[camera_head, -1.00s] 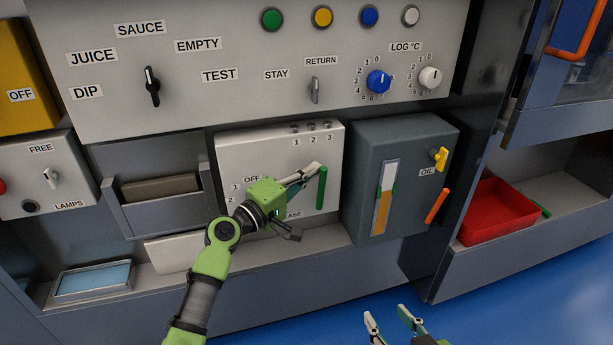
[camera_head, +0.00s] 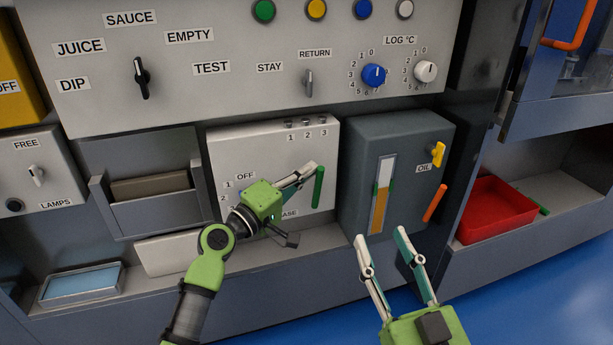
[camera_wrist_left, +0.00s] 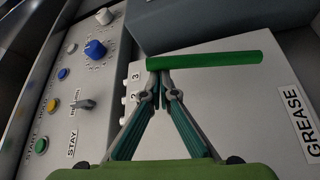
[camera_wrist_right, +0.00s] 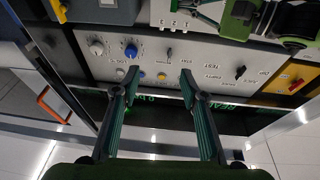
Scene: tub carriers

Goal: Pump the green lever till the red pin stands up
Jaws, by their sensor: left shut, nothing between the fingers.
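The green lever (camera_head: 318,187) stands near upright on the right side of the light grey box marked GREASE (camera_head: 223,141). It also shows in the left wrist view (camera_wrist_left: 215,59). My left gripper (camera_head: 312,169) is shut and empty, its tips at the lever's left side near the upper end; I cannot tell whether they touch. In the left wrist view the closed tips (camera_wrist_left: 158,76) meet the lever near one end. My right gripper (camera_head: 380,236) is open and empty in front of the oil box. No raised red pin shows; small dark fittings (camera_head: 307,122) sit above numbers 1, 2, 3.
The dark oil box (camera_head: 362,165) to the right carries an orange lever (camera_head: 435,203), a yellow knob (camera_head: 438,153) and a sight gauge (camera_head: 383,195). A red tub (camera_head: 497,210) stands further right. A control panel (camera_head: 220,95) with knobs overhangs the box.

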